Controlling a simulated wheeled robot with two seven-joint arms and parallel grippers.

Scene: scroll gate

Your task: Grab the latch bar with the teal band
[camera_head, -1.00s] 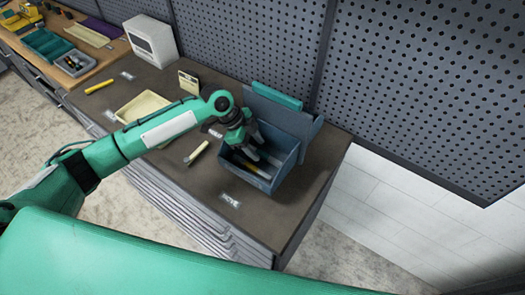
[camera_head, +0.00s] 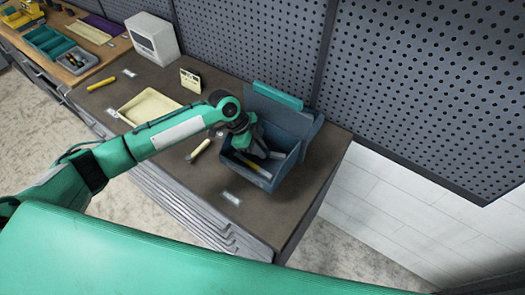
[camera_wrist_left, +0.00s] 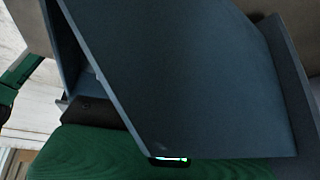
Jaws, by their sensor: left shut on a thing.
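An open blue-grey box (camera_head: 284,172) stands on the dark bench top, its lid raised at the back with a teal strip (camera_head: 277,95) along it. My left gripper (camera_head: 262,153) reaches down into the box. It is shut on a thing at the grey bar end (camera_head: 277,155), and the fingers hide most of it. I cannot make out a teal band on it. A bar with a yellow band (camera_head: 245,160) lies in the box to the left of the gripper. In the left wrist view a blue-grey panel (camera_wrist_left: 180,75) fills most of the picture. My right gripper is not in view.
A yellow-and-white bar (camera_head: 200,149) lies on the bench (camera_head: 290,205) left of the box. A cream tray (camera_head: 150,104), a small card stand (camera_head: 190,80) and a white device (camera_head: 152,38) stand further left. A perforated wall (camera_head: 420,90) rises behind.

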